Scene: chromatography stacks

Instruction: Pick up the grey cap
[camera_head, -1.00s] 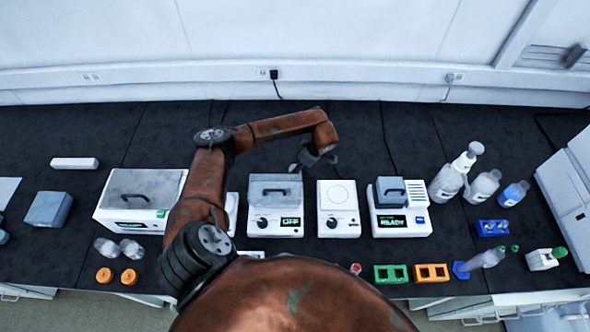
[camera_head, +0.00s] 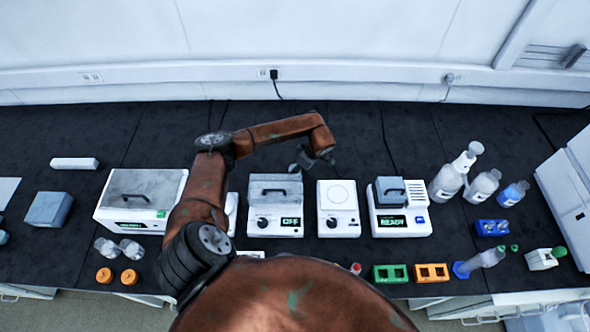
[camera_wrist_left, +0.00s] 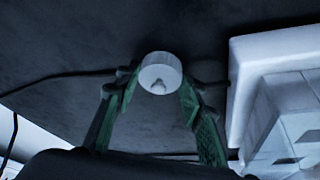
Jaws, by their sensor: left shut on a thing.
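In the head view my left gripper (camera_head: 306,160) hangs behind the small white devices, near the middle of the bench. I cannot make out the cap clearly there. My right gripper is not in view.
Below the gripper stand a device reading OFF (camera_head: 276,212), a flat-topped white device (camera_head: 338,222) and one reading READY (camera_head: 402,222). Bottles (camera_head: 446,184) stand to the right. The dark bench (camera_head: 350,125) behind the devices is mostly clear, with cables crossing it.

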